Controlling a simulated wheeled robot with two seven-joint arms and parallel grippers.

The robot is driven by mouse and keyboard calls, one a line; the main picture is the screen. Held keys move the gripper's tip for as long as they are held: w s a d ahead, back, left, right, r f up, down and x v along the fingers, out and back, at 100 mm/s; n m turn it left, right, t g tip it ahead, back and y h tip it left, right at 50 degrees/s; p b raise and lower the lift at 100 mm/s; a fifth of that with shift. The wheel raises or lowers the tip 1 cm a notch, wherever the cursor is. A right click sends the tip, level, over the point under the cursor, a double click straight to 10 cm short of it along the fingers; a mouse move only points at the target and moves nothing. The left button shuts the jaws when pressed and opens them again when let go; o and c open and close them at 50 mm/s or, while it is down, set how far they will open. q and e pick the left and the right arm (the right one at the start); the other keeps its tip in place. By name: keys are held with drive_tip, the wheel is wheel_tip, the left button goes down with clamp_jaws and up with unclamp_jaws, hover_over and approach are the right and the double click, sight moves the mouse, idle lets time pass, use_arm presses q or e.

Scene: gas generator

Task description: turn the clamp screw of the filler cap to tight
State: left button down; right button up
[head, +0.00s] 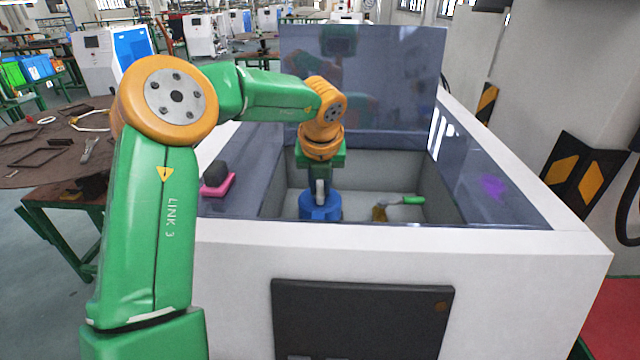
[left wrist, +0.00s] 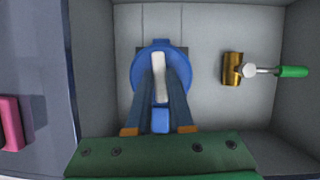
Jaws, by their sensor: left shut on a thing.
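The blue round filler cap (head: 320,210) sits low in the recess of the white machine, and it also shows in the left wrist view (left wrist: 138,72). A pale bar (left wrist: 159,66), which looks like the clamp screw's handle, stands over the cap's middle. My left gripper (left wrist: 160,82) reaches down from above and is shut on this bar, with one finger on each side. A small blue block (left wrist: 160,121) shows between the fingers nearer the palm. The screw's thread is hidden, so its tightness cannot be told. My right gripper is not in view.
A brass fitting (left wrist: 233,69) with a green handle (left wrist: 293,71) is right of the cap in the recess. The grey recess walls stand close around my gripper. A raised dark lid (head: 365,75) stands behind. A pink piece (head: 218,188) lies on the left rim.

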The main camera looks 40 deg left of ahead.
use_arm(q)
drive_tip(key=shift+m, duration=0.4)
drive_tip(key=shift+a+m+t+h+b, duration=0.1)
drive_tip(key=shift+m+t+h+b, duration=0.35)
drive_tip(key=shift+m, duration=0.55)
drive_tip(key=m+h, duration=0.1)
drive_tip(key=m, duration=0.1)
drive_tip(key=shift+s+r+m, duration=0.1)
drive_tip(key=shift+m, duration=0.3)
drive_tip(key=m+h+p, duration=0.1)
drive_tip(key=m+p, duration=0.1)
drive_tip(key=m, duration=0.1)
drive_tip(key=shift+a+r+t+p, duration=0.1)
drive_tip(key=shift+a+t+p, duration=0.05)
drive_tip(key=shift+t+p, duration=0.15)
drive_tip(key=m+h+p, duration=0.1)
drive_tip(key=m, duration=0.1)
drive_tip(key=m+p, duration=0.1)
drive_tip(key=m, duration=0.1)
drive_tip(key=shift+a+h, duration=0.15)
drive_tip(key=shift+h, duration=0.2)
drive_tip(key=m+h+p, duration=0.1)
drive_tip(key=m, duration=0.1)
drive_tip(key=shift+m, duration=0.4)
drive_tip(key=shift+a+f+m+g+h+p, duration=0.15)
drive_tip(key=shift+m+g+h+p, duration=0.5)
drive_tip(key=shift+m, duration=1.05)
